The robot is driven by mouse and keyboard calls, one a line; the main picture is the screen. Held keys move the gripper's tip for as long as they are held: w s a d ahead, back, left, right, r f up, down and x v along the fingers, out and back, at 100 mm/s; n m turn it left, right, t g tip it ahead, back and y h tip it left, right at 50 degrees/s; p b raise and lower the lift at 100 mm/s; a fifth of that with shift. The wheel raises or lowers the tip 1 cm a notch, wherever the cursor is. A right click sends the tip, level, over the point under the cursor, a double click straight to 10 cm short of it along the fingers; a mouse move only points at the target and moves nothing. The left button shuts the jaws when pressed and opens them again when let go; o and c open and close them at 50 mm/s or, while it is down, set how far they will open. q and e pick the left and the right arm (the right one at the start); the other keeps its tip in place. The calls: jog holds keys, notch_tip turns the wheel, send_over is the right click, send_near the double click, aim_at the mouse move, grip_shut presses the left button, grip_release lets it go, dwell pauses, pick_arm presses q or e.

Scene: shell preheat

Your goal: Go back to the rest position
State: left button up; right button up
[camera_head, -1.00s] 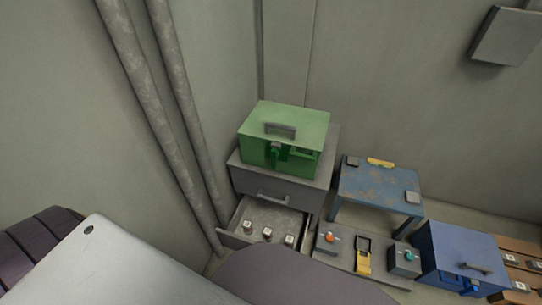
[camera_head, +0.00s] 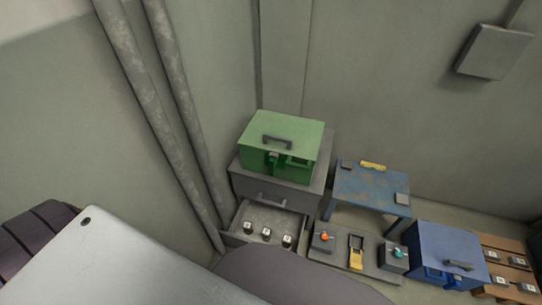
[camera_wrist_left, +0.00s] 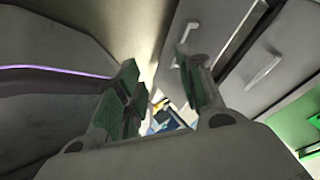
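My left gripper (camera_wrist_left: 157,90) shows in the left wrist view with its two green-padded fingers apart and nothing between them. Past the fingertips, small blurred bits of blue and yellow show. A grey cabinet front with a pale handle (camera_wrist_left: 263,70) lies to the right of the fingers in that view. Neither gripper shows in the head view; only parts of my own body fill the bottom left and bottom middle there. My right gripper is in no view.
A green box (camera_head: 283,135) sits on a grey cabinet (camera_head: 262,190) with its lower drawer (camera_head: 246,222) open, holding small items. A blue table (camera_head: 365,187), a base with an orange and a teal knob (camera_head: 372,262), and a blue box (camera_head: 450,245) stand right. Pipes (camera_head: 150,110) run left.

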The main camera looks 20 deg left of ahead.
pick_arm(q)
jog(key=s+d+r+n+g+p, duration=0.2)
jog(key=s+r+n+g+p, duration=0.1)
jog(key=r+p, duration=0.4)
jog(key=s+d+r+n+g+y+p, duration=0.1)
jog(key=s+r+n+g+p, duration=0.3)
jog(key=p, duration=0.8)
notch_tip(320, 180, up, 3)
jog(key=shift+d+f+n+g, duration=0.15)
jog(key=shift+d+n+g, duration=0.3)
jog(key=shift+n, duration=0.25)
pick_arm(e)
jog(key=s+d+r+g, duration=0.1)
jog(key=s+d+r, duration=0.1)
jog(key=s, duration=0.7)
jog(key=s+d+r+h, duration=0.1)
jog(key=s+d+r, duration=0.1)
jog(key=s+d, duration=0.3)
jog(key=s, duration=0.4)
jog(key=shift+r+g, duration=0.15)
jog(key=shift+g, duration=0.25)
pick_arm(q)
jog(key=shift+s+f, duration=0.1)
jog(key=shift+f, duration=0.05)
